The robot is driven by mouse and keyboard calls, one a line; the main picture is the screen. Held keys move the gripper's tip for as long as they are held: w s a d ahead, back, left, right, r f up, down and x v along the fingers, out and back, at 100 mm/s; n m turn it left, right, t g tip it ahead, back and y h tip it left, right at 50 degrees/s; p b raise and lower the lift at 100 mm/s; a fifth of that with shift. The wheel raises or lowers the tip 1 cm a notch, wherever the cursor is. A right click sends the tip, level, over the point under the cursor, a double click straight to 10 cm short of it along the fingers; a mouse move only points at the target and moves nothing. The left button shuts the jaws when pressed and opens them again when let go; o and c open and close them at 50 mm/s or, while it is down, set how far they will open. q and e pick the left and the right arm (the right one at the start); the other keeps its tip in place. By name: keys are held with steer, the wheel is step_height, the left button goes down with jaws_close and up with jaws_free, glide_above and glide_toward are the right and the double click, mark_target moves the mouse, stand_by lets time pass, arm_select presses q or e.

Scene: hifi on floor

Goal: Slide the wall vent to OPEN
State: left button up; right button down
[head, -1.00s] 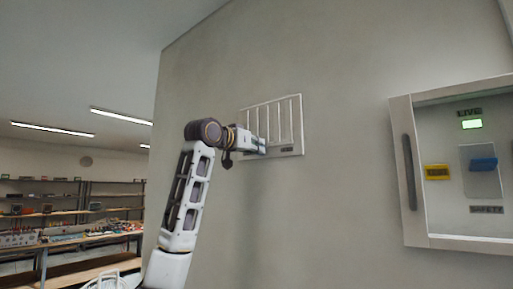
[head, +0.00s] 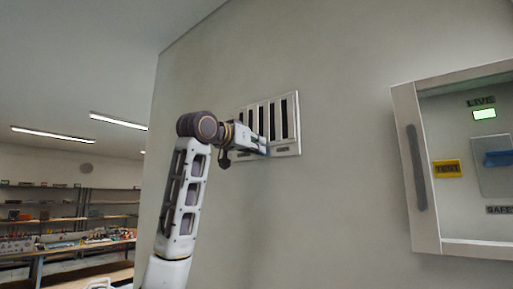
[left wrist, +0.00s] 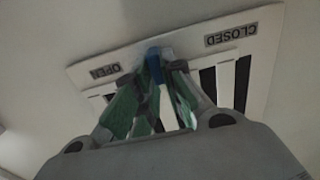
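The wall vent (head: 293,140) is a pale plate with upright slats on the grey wall. Dark gaps show between its slats. In the left wrist view the vent plate (left wrist: 190,50) appears upside down, with an OPEN label (left wrist: 105,71) at left and a CLOSED label (left wrist: 231,35) at right. A blue slider knob (left wrist: 155,68) sits between the labels, nearer OPEN. My left gripper (head: 267,148) is at the vent's lower edge. Its green-sided fingers (left wrist: 157,80) are closed around the knob. The knob is hidden in the head view. My right gripper is not in view.
A wall cabinet (head: 430,170) with a grey handle, a green LIVE light and a yellow tag is at the right. Bare wall separates it from the vent. Shelves (head: 60,200) and a loaded workbench (head: 70,250) stand far left.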

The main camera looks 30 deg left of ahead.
arm_select(q)
steer(key=o, duration=0.4)
steer(key=shift+d, duration=0.3)
steer(key=shift+o, duration=0.2)
steer(key=s+a, duration=0.1)
steer(key=s, duration=1.1)
stand_by(0.3)
